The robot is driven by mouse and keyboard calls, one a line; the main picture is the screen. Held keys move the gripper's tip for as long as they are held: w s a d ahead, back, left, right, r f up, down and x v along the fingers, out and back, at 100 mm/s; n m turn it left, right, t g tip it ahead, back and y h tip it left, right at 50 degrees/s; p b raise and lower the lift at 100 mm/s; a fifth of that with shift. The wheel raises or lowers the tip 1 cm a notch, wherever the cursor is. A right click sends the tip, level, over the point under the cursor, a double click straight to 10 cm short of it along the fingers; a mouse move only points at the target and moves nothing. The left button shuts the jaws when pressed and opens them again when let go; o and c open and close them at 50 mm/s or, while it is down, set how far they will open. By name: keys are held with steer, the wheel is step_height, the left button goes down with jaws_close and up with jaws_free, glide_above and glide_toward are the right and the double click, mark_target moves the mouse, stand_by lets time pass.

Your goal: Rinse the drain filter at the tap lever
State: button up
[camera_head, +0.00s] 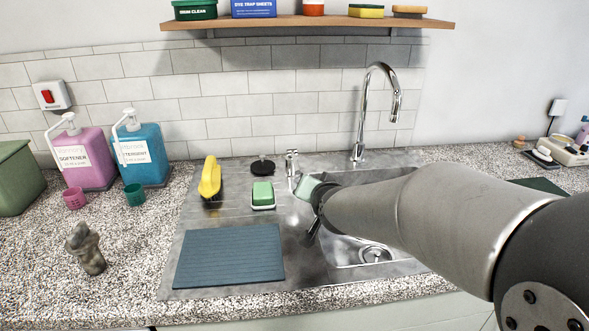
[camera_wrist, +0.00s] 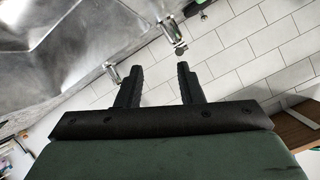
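The tap lever (camera_head: 292,161) is a short chrome post at the back of the sink, left of the tall curved tap (camera_head: 361,130). In the wrist view the lever (camera_wrist: 172,30) lies ahead of my fingers, apart from them. My gripper (camera_wrist: 160,85) has its two black fingers apart with nothing between them. In the head view my arm reaches over the sink and partly hides the basin. A round metal drain fitting (camera_head: 374,254) shows in the basin floor. I cannot tell whether it is the drain filter. No other filter shows clearly.
Left of the lever on the steel worktop are a black knobbed disc (camera_head: 262,166), a green sponge (camera_head: 263,194), a yellow item (camera_head: 210,180) and a blue mat (camera_head: 229,256). Pink (camera_head: 85,175) and blue (camera_head: 147,172) dispensers stand further left. A lumpy grey item (camera_head: 85,249) is on the counter.

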steer(key=w+a+r+m+t+b, duration=0.1)
steer(key=w+a+r+m+t, duration=0.15)
steer(key=w+r+t, duration=0.3)
glide_toward(295, 160)
steer(key=shift+n+g, duration=0.25)
steer(key=shift+n, duration=0.2)
steer(key=w, duration=0.6)
steer(key=shift+a, duration=0.25)
steer(key=shift+w, duration=0.55)
